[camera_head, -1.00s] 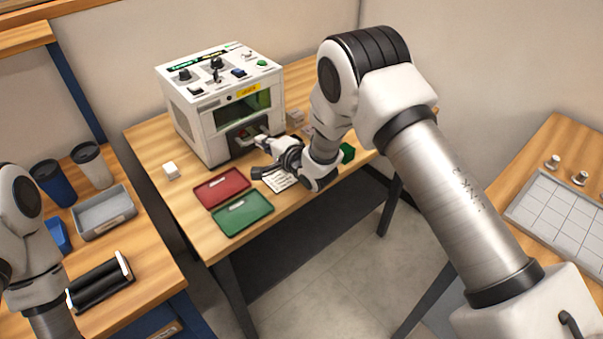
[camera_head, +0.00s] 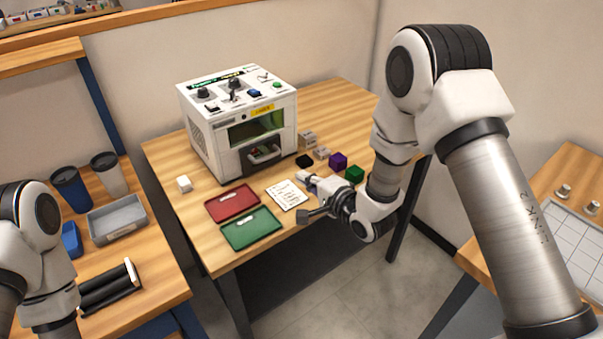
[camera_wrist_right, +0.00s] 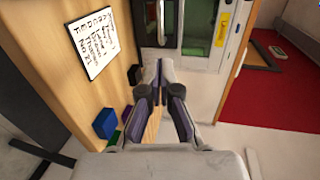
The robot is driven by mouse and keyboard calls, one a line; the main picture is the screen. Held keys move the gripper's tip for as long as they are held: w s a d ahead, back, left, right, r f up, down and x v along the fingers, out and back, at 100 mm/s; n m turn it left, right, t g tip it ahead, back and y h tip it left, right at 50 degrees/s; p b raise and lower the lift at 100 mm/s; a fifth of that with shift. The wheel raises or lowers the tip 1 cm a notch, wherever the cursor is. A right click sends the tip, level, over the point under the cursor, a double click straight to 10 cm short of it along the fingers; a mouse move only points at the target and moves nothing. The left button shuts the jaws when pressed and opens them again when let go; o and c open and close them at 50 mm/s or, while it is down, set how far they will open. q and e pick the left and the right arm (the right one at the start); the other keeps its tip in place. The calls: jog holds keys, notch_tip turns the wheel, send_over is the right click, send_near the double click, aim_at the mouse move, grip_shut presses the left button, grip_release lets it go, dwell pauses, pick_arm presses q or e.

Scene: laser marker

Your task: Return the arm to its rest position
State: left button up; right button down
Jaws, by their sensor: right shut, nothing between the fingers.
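My right arm reaches over the front right of the middle table in the head view. Its gripper (camera_head: 303,178) is near the small cubes, apart from the machine. In the right wrist view the gripper (camera_wrist_right: 160,66) has its two fingers closed together with nothing between them. The white laser marker (camera_head: 205,135) stands at the back of the table, a dark tray at its front opening. My left arm's upper part shows at the left edge of the head view; its gripper is out of view.
A red tray (camera_head: 215,211), a green tray (camera_head: 240,241) and a written card (camera_head: 288,196) lie on the table. A purple cube (camera_head: 338,161), a green cube (camera_head: 355,174) and a black piece (camera_head: 304,160) are near my right gripper. A white cube (camera_head: 184,184) sits at left.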

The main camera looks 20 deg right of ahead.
jog(key=s+d+f+n+g+h, duration=0.35)
jog(key=s+f+n+g, duration=0.25)
jog(key=s+f, duration=1)
jog(key=s+d+f+n+g+h, duration=0.1)
jog(key=s+f+n+g, duration=0.2)
jog(key=s, duration=0.7)
jog(key=s+d+f+n+g+h, duration=0.1)
jog(key=s+f+n+g, duration=0.3)
jog(key=s, duration=0.7)
notch_tip(320, 180, down, 2)
jog(key=shift+s+d+f+g, duration=0.1)
jog(key=shift+s+d+g, duration=0.15)
jog(key=shift+d+g, duration=0.45)
